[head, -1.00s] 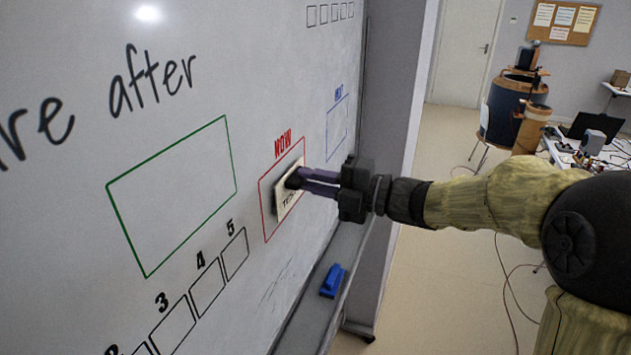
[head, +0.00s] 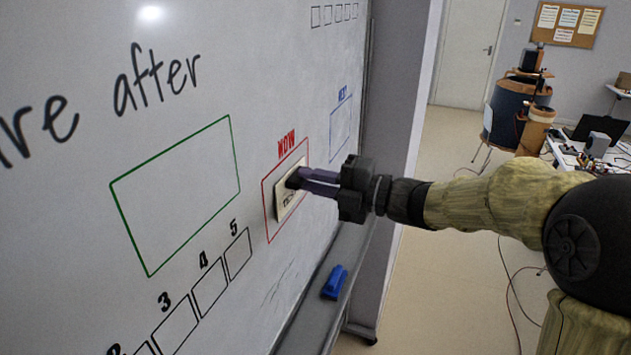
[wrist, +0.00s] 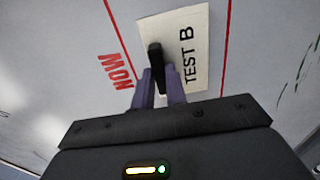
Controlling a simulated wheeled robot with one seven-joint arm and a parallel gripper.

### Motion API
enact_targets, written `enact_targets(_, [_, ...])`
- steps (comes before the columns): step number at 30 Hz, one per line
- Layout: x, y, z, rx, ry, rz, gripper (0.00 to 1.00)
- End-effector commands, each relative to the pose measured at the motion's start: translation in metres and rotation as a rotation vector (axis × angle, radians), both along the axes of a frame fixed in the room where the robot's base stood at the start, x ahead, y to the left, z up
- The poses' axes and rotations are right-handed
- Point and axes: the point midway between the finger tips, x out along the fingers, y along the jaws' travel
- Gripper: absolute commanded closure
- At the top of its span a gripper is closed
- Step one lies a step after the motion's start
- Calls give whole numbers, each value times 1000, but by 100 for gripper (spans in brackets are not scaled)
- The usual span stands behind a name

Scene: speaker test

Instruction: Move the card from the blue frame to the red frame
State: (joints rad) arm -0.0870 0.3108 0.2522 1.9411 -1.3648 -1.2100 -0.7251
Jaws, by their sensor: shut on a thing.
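The cream card (head: 289,203) is inside the red frame (head: 266,222) labelled NOW on the whiteboard. In the wrist view the card (wrist: 201,68) reads TEST B, and a black handle stands out from it. My gripper (head: 298,178) is shut on this handle, and in the wrist view its purple fingers (wrist: 160,88) pinch it. The card looks flat against or very close to the board; I cannot tell whether it touches. The blue frame (head: 341,128) is to the right of the red frame and looks empty.
An empty green frame (head: 152,272) is left of the red one, with numbered boxes (head: 209,288) below. A blue eraser (head: 334,282) lies on the tray under the board. A cluttered table (head: 600,160) and a blue barrel (head: 515,105) stand far right.

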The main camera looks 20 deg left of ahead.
Motion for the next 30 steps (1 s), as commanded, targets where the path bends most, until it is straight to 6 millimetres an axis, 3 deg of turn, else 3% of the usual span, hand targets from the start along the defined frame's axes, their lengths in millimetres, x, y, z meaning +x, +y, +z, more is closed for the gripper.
enact_targets(11, [0,2,0,0,0,0,100])
enact_targets(12, [0,2,0,0,0,0,80])
enact_targets(15, [0,2,0,0,0,0,61])
enact_targets(21, [0,2,0,0,0,0,61])
enact_targets(24, [0,2,0,0,0,0,43])
enact_targets(30, [0,2,0,0,0,0,43])
